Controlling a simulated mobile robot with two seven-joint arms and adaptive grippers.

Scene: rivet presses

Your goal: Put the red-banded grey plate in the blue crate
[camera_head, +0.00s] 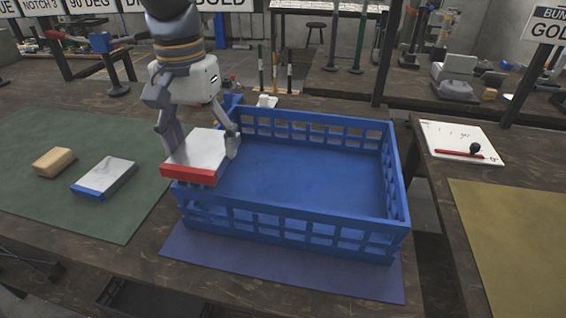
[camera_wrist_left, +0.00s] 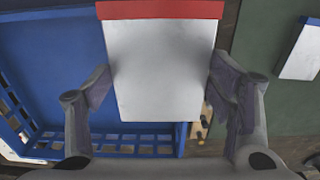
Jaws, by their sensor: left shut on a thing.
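The red-banded grey plate (camera_head: 200,152) is held in my left gripper (camera_head: 200,141), with its red band toward the front. In the left wrist view the plate (camera_wrist_left: 160,70) sits between the two fingers of the left gripper (camera_wrist_left: 161,85), which press on its sides. The blue crate (camera_head: 300,222) stands on a blue mat and its floor looks empty. The plate is over the crate's left side in the head view, partly hiding that wall. The crate (camera_wrist_left: 50,70) also shows below and beside the plate in the wrist view. My right gripper is not in view.
A blue-banded grey plate (camera_head: 104,177) and a tan block (camera_head: 54,162) lie on the green mat (camera_head: 50,215) at the left. A white board with a red pen (camera_head: 458,142) lies on the right table. A gap separates the two tables.

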